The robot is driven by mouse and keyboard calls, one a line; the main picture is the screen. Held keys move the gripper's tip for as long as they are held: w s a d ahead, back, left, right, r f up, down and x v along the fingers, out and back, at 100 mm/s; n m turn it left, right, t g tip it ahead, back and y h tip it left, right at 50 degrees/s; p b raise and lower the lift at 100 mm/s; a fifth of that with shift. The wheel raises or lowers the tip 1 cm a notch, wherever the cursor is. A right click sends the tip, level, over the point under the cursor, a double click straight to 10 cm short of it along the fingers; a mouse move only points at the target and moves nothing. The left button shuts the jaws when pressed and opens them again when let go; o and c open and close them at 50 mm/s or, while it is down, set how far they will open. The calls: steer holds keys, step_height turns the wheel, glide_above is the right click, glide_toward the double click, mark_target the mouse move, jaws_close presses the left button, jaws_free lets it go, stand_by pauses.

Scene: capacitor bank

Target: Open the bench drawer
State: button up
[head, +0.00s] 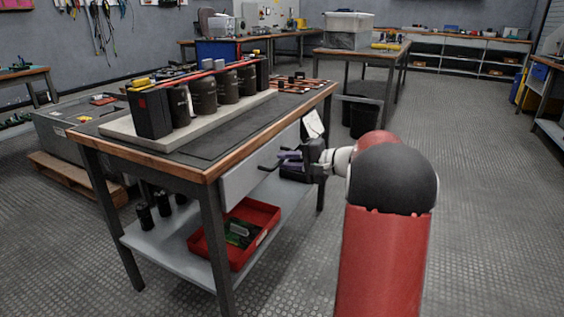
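The bench (215,172) is a wood-edged table with a dark mat, left of my arm. Its grey drawer front (240,180) faces right, under the tabletop edge, and looks about flush with the frame. A dark bar handle (268,166) stands out from the drawer front. My gripper (287,158) is at this handle, with its fingers pointing left toward the drawer. The fingers are small and overlap the handle in the picture, so I cannot tell whether they touch it or are shut on it. My arm hides part of the floor beyond.
Dark capacitors (203,92) stand on a pale base on the bench. A red bin (262,214) sits on the lower shelf below the drawer. A black bin (361,116) stands behind, by another table (383,54). The floor on the right is clear.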

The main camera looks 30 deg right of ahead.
steer(key=shift+x, duration=1)
steer(key=shift+c, duration=0.5)
jaws_close()
steer(key=shift+s+d, duration=0.1)
